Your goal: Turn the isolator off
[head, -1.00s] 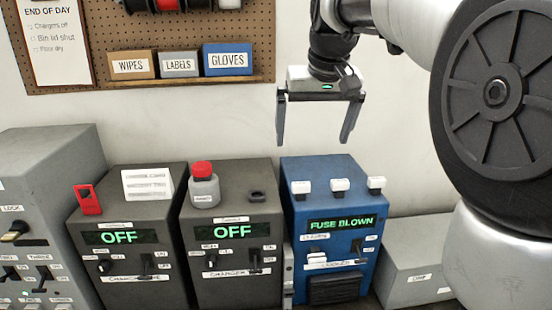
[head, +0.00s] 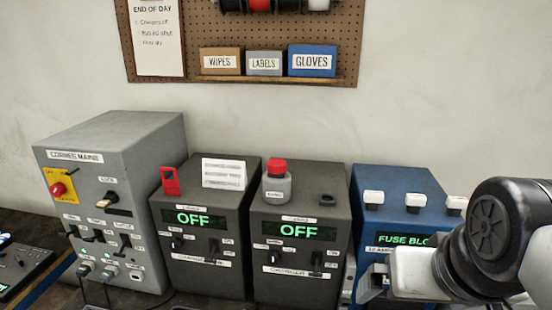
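The grey box labelled "CORNER MAINS" (head: 120,140) stands at the left. On its front is a yellow plate with a red rotary knob (head: 58,189), which looks like the isolator; its small lettering is too small to read surely. A black key-like lever marked "LOCK" (head: 109,198) sits to its right. Nothing is seen held.
Two dark charger boxes, the left one (head: 205,265) and the right one (head: 300,210), both read OFF. A blue box (head: 400,180) reads "FUSE BLO…", partly covered by my arm. A dark controller (head: 20,268) lies far left.

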